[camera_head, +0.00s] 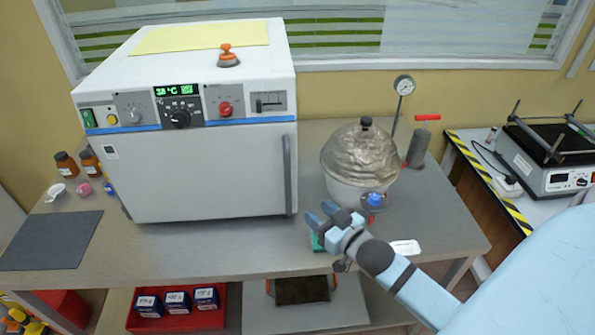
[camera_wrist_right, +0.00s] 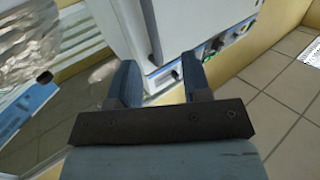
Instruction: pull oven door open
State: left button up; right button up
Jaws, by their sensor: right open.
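The oven (camera_head: 200,120) is a white box with a control panel and a green display. Its door (camera_head: 205,175) looks shut, with a grey vertical handle (camera_head: 288,175) along its right edge. My right gripper (camera_head: 321,213) is open and empty, just right of and near the lower end of the handle. In the right wrist view the two blue fingers (camera_wrist_right: 158,75) point toward the oven. The handle (camera_wrist_right: 152,32) appears beyond them, in line with the gap and apart from the fingertips. My left gripper is out of view.
A foil-covered vessel (camera_head: 362,160) stands right of the oven, with a blue-topped item (camera_head: 373,203) in front. A gauge (camera_head: 404,86) and a grey cylinder (camera_head: 418,148) are behind. A dark mat (camera_head: 50,240) lies at the left. The bench (camera_head: 220,255) is clear before the door.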

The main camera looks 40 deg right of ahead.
aim_at(290, 172)
jog(key=shift+t, duration=0.4)
jog(key=w+r, duration=0.1)
jog(key=w, duration=0.4)
jog(key=w+p, duration=0.1)
jog(key=w, duration=0.3)
jog(key=w+d+r+p, duration=0.1)
jog(key=w, duration=0.4)
jog(key=shift+w+r, duration=0.3)
jog(key=shift+r, duration=0.05)
grip_shut()
